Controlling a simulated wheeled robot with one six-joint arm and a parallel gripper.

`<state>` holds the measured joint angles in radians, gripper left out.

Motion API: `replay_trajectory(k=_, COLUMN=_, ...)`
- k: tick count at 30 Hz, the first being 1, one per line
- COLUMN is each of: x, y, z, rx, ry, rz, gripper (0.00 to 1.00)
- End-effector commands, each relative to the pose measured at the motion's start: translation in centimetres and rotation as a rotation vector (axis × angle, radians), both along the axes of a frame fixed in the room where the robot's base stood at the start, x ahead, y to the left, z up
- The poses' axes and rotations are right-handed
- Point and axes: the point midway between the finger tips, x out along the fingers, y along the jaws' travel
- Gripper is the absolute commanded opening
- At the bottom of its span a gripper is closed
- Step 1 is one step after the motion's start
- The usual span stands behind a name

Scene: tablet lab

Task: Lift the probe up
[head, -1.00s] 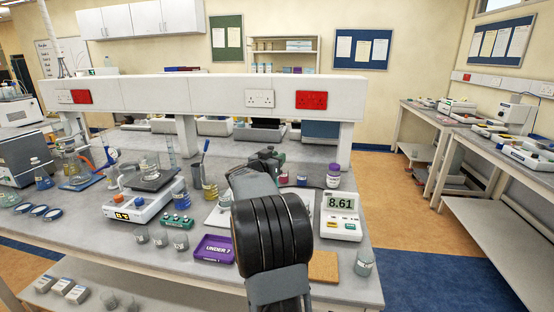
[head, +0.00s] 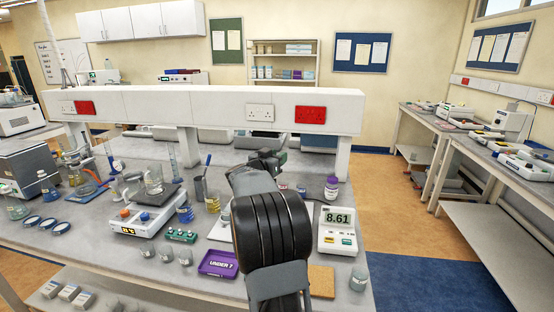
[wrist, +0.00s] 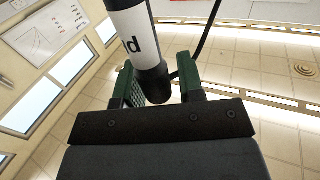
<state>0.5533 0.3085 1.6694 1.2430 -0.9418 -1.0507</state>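The probe (wrist: 128,28) is a white cylinder with dark lettering, partly cut off at the top of the wrist view. Its rounded black end (wrist: 156,84) lies between the green-padded fingers of my gripper (wrist: 160,80), which looks shut on it. The exact contact at the right finger is unclear. A black cable runs beside the probe. In the head view, my gripper (head: 266,157) is above the bench, past my black wrist, which mostly hides the fingers and probe.
The meter (head: 338,231) reads 8.61 on the bench, right of my wrist. A purple tray (head: 218,264) lies to the left, a cork mat (head: 320,281) to the right. A white socket rail (head: 225,109) crosses behind. Beakers and instruments crowd the left side.

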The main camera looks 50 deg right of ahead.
Motion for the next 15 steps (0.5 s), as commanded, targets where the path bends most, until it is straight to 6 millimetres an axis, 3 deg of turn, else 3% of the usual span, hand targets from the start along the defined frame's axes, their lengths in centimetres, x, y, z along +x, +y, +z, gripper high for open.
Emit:
replay_trajectory(k=3, x=0.0, y=0.0, z=-0.2, rx=0.003, ry=0.002, rz=0.000, gripper=0.47)
replay_trajectory(k=11, x=0.0, y=0.1, z=-0.3, rx=0.005, ry=0.004, rz=0.001, gripper=0.47)
replay_trajectory(k=15, x=-0.1, y=1.3, z=-0.3, rx=0.004, ry=0.003, rz=0.003, gripper=0.47)
